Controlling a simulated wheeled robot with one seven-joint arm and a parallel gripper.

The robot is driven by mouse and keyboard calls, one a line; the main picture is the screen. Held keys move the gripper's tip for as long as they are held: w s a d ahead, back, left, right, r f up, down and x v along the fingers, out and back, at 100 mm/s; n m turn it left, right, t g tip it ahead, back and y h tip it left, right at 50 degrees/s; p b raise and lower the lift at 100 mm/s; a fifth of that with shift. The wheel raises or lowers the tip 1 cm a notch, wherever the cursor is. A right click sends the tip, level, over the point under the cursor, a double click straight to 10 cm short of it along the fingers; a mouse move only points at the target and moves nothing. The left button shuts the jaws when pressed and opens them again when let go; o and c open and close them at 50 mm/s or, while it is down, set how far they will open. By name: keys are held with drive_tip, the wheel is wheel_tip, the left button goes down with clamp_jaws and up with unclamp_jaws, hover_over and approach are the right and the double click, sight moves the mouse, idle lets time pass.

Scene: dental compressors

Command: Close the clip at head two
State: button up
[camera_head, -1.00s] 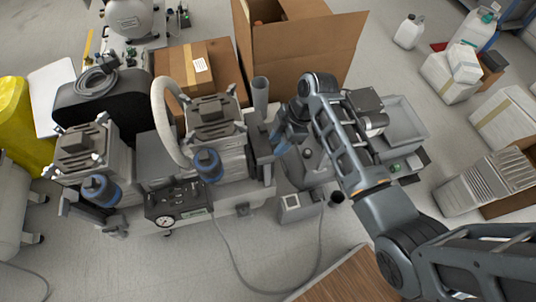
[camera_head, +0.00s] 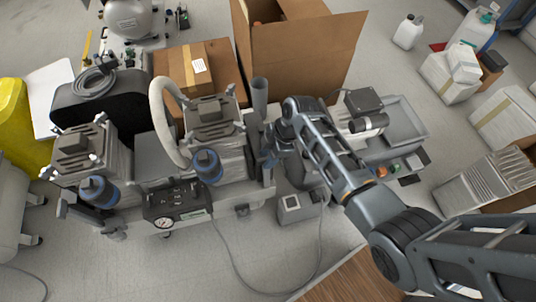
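Two compressor heads with grey ribbed bodies and dark square tops stand side by side on a pale base: the left head (camera_head: 88,158) and the right head (camera_head: 215,125). Which one is head two is not marked legibly. The clips of the right head are too small to make out. My gripper (camera_head: 268,158) points left beside the right side of the right head, near a grey upright part. Its fingers are small and dark, and whether they touch anything cannot be told.
A light hose (camera_head: 160,120) arches between the heads. Blue-capped cylinders (camera_head: 207,167) stand in front, beside a gauge panel (camera_head: 178,205). An open cardboard box (camera_head: 290,60) stands behind.

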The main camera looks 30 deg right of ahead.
clamp_jaws()
drive_tip(key=shift+m, duration=0.3)
drive_tip(key=m+p, duration=0.1)
drive_tip(key=m+t, duration=0.1)
drive_tip(key=m, duration=0.1)
drive_tip(key=shift+s+a+r+h+p, duration=0.1)
drive_tip(key=shift+s+h+p, duration=0.05)
drive_tip(key=shift+h+p, duration=0.2)
drive_tip(key=m+h+p, duration=0.1)
drive_tip(key=m, duration=0.1)
drive_tip(key=m+t+p, duration=0.1)
drive_tip(key=m, duration=0.2)
drive_tip(key=shift+s+a+t+h, duration=0.1)
drive_tip(key=shift+t+h, duration=0.2)
drive_tip(key=shift+h, duration=0.05)
drive_tip(key=m, duration=0.2)
drive_tip(key=m+h+p, duration=0.1)
drive_tip(key=m, duration=0.1)
drive_tip(key=shift+a+m+t+h+p, duration=0.15)
drive_tip(key=shift+m+t+h+p, duration=0.15)
drive_tip(key=shift+m, duration=0.1)
drive_tip(key=shift+m+h, duration=0.9)
drive_tip(key=shift+m, duration=1.3)
